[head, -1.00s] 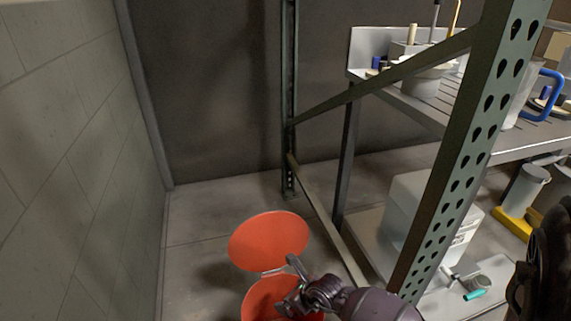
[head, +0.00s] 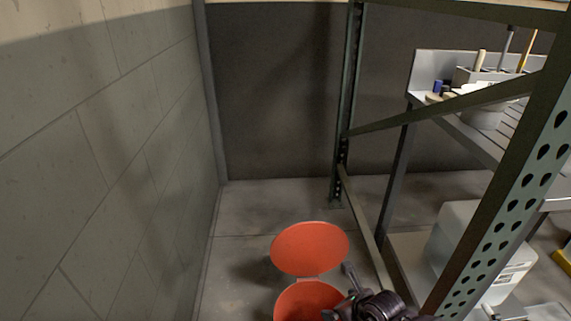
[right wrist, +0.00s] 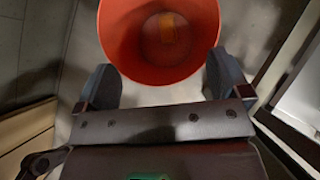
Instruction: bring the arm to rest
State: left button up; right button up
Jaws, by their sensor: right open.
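My right gripper (head: 338,294) is open at the bottom of the head view, at the right edge of a red-orange bin (head: 300,303). In the right wrist view its two fingers (right wrist: 162,76) are spread wide, with nothing between them but the view of the bin (right wrist: 115,35) beyond. The bin's round lid (head: 310,248) stands open behind its mouth. A small yellow-orange thing (right wrist: 168,27) lies inside the bin. My left gripper is in neither view.
A green metal rack (head: 520,190) with a slanting brace stands close on the right. A block wall (head: 110,150) closes the left side. Floor (head: 250,215) is clear behind the bin.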

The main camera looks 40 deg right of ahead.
jog(key=s+a+r+m+t+y+p, duration=0.1)
jog(key=s+a+r+m+t+p, duration=0.15)
jog(key=r+m, duration=0.35)
jog(key=s+a+r+m+t+y+p, duration=0.1)
jog(key=s+a+r+m+t+p, duration=0.15)
jog(key=r+m+p, duration=0.4)
jog(key=s+a+r+m+t+y, duration=0.1)
jog(key=s+a+r+m+t, duration=0.2)
jog(key=r, duration=0.6)
pick_arm(q)
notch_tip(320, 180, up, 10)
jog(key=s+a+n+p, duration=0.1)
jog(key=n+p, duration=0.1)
jog(key=p, duration=0.6)
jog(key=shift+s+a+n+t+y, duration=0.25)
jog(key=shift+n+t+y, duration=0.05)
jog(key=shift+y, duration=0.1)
pick_arm(e)
jog(key=s+a+r+m+g+h, duration=0.1)
jog(key=s+m+g, duration=0.1)
jog(key=s+m, duration=0.5)
jog(key=s+a+r+m+g+h, duration=0.1)
jog(key=s+a+m+g+h, duration=0.1)
jog(key=s+m, duration=0.5)
jog(key=m, duration=0.5)
jog(key=shift+s+r+m+g, duration=0.25)
jog(key=shift+s+m+g, duration=0.05)
jog(key=shift+m+g, duration=0.1)
